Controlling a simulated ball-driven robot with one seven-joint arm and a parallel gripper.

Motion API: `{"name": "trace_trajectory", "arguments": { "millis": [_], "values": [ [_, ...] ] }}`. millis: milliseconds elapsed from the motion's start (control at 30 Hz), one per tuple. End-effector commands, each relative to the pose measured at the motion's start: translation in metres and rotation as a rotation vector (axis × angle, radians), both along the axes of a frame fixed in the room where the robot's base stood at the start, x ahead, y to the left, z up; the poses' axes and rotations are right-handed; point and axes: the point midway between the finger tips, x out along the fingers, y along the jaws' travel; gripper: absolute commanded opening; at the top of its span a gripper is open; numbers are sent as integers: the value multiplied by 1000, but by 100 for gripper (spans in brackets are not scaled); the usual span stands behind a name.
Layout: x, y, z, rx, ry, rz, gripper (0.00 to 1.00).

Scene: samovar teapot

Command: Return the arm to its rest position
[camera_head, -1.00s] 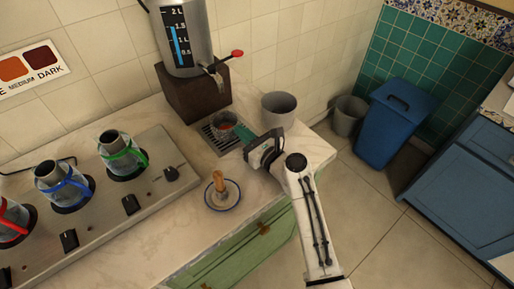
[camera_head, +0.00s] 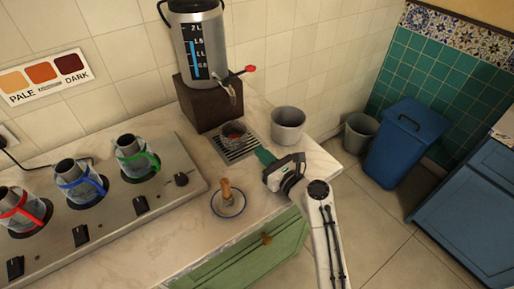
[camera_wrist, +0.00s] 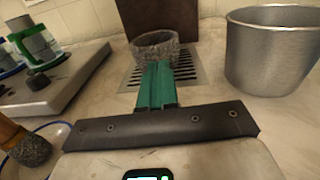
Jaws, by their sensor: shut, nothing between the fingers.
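My gripper (camera_head: 262,155) is at the right front of the counter, its green fingers together with nothing between them. In the wrist view the closed fingers (camera_wrist: 157,86) point toward a small stone-grey cup (camera_wrist: 157,48). That cup, with dark reddish contents, also shows in the head view (camera_head: 233,130), standing on the drip grate (camera_head: 240,152) below the samovar's tap. The fingertips look apart from the cup in the head view. My arm reaches in from the bottom right over the counter's edge.
The samovar (camera_head: 200,48) stands on a dark block (camera_head: 205,108). A grey metal pot (camera_head: 288,128) is close to my gripper. A wooden-handled tool (camera_head: 227,190) rests on a blue-rimmed saucer (camera_head: 240,207). A burner unit (camera_head: 125,205) with several teapots is left.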

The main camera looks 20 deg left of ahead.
Motion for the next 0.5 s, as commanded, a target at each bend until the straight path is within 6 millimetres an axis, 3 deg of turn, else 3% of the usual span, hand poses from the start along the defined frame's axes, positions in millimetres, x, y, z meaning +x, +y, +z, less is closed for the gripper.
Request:
{"name": "trace_trajectory", "arguments": {
  "millis": [300,500],
  "values": [
    [-33,-46,-1,-1,2,0,0],
    [-44,-63,-1,0,1,0,0]
  ]
}}
